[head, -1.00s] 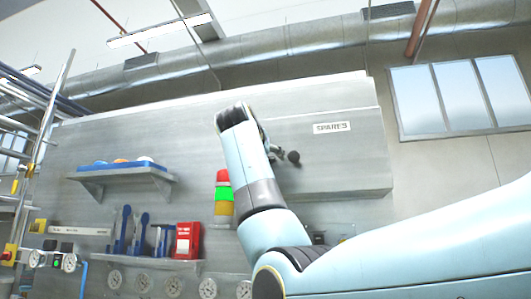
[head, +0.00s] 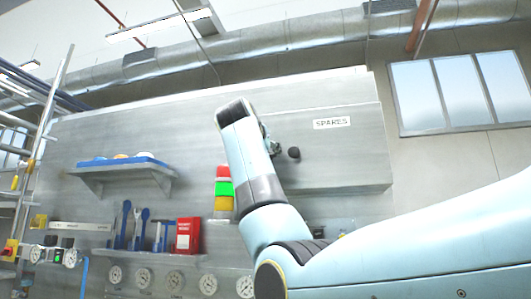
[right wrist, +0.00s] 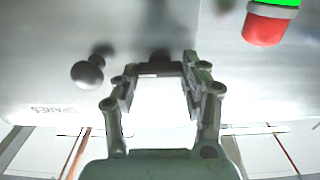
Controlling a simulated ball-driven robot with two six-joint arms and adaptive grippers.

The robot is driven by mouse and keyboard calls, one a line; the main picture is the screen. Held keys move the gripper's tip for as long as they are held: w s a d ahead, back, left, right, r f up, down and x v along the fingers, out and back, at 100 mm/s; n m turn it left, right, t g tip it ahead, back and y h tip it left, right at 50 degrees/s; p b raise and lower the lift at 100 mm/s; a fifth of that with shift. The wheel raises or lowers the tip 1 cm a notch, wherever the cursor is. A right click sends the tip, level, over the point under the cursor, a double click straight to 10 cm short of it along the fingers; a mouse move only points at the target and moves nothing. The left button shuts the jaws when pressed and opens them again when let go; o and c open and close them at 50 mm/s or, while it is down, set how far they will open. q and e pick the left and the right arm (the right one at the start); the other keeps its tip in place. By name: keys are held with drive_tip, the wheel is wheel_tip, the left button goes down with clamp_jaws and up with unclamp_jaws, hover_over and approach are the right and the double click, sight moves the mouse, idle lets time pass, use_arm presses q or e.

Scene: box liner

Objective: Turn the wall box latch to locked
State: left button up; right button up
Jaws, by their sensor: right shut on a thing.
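The grey wall box (head: 345,165) bears a "SPARES" label (head: 331,123) and fills the right part of the panel. A dark round knob (head: 293,153) sticks out of its front; it shows as a ball on a short stem in the right wrist view (right wrist: 88,74). My right gripper (head: 273,146) is at the box front just left of the knob, mostly behind my own wrist. In the right wrist view my right gripper (right wrist: 160,70) is shut on a dark piece between its fingertips, apparently the latch (right wrist: 160,66). The latch's angle is unclear. My left gripper is not in view.
A red, green and yellow signal light (head: 223,188) stands left of my arm. A shelf with a blue tray (head: 125,163), blue tools (head: 135,228), a red box (head: 189,235) and several gauges (head: 175,280) are further left. A window (head: 460,95) is at right.

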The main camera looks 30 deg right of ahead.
drive_tip(key=shift+w+a+f+n+p, duration=0.1)
drive_tip(key=shift+n+p, duration=2.7)
drive_tip(key=shift+n, duration=1.65)
drive_tip(key=shift+a+f+n+p, duration=0.1)
drive_tip(key=shift+n+p, duration=2.65)
drive_tip(key=shift+n, duration=1.7)
drive_tip(key=o, duration=1.2)
drive_tip(key=shift+w, duration=0.1)
drive_tip(key=shift+c, duration=0.2)
